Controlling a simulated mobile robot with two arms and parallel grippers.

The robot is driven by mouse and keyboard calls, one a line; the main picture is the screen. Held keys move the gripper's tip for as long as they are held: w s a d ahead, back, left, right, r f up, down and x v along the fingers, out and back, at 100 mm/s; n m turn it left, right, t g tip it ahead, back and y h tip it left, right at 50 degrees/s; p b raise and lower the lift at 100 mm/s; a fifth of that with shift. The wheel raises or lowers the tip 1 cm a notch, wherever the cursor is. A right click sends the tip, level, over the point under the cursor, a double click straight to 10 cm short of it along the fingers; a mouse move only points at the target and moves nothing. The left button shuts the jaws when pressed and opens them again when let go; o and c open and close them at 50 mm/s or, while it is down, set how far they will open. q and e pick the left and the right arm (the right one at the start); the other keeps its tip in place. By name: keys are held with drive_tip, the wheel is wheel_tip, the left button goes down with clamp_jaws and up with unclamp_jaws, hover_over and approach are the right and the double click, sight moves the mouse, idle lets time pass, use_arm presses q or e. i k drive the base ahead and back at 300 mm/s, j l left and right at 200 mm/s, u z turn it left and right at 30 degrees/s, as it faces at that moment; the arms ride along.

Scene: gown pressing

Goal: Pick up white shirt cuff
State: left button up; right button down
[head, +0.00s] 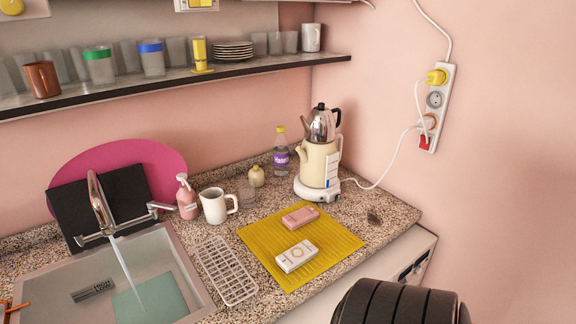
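No full shirt is in view. A small white, flat, block-like piece with a round mark (297,257) lies on the yellow mat (258,238) on the counter. It may be the white cuff, but I cannot tell for certain. A similar pink piece (300,216) lies behind it on the same mat, apart from it. Nothing is touching or holding the white piece. Neither of my grippers shows in the head view.
A white wire rack (228,270) lies left of the mat, beside the sink (193,284) with running water. A white mug (214,206), pink soap bottle (187,197), water bottle (281,155) and cream kettle base (318,165) stand behind. A shelf (180,82) hangs above.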

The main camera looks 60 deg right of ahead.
sight(289, 260)
drive_tip(key=z, duration=1.95)
drive_tip(key=l+u, duration=0.1)
drive_tip(key=u, duration=0.3)
